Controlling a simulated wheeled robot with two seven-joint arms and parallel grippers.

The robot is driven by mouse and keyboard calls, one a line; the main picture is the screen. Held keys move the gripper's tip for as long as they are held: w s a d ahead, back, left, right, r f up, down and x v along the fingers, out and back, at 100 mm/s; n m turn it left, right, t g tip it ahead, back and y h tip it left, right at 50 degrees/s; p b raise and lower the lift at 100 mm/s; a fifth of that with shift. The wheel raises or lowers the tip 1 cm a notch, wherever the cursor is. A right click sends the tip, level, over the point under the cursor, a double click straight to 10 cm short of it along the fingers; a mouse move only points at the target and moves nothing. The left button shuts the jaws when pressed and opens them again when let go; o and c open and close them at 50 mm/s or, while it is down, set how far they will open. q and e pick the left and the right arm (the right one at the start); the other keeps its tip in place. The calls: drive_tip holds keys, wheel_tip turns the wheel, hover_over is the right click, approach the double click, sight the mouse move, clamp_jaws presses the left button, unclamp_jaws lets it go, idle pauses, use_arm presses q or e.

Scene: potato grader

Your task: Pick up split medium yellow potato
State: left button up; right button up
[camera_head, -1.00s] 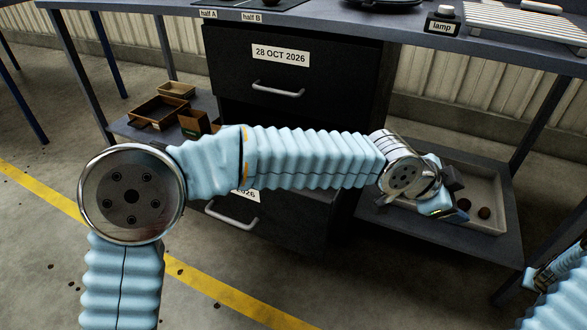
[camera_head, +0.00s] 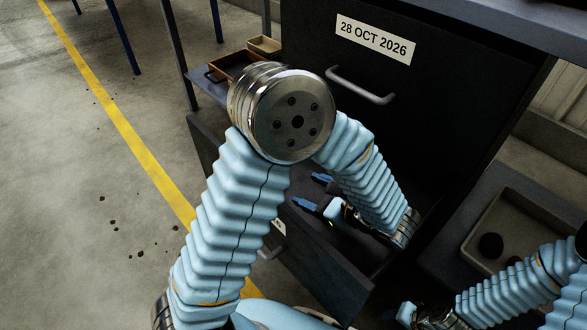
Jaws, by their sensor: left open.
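I see no potato that I can make out as split and yellow. My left gripper (camera_head: 314,191) is open, with two blue-tipped fingers apart and nothing visible between them. It points left over the dark opening of the pulled-out lower drawer (camera_head: 312,274) of the black cabinet. The drawer's inside is too dark and too covered by my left arm to tell what lies in it. My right gripper (camera_head: 432,316) is at the bottom edge, partly cut off, and its jaws are unclear.
A grey tray (camera_head: 477,228) on the lower shelf at right holds a dark round lump (camera_head: 491,246). The upper drawer (camera_head: 345,50) is shut, with its handle (camera_head: 361,86) sticking out. Small brown boxes (camera_head: 232,65) stand on a shelf at left.

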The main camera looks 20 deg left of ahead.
use_arm(q)
drive_tip(key=x, duration=0.8)
drive_tip(key=shift+a+b, duration=0.15)
drive_tip(key=shift+b, duration=0.15)
drive_tip(key=x, duration=0.5)
drive_tip(key=shift+r, duration=0.2)
drive_tip(key=c, duration=0.8)
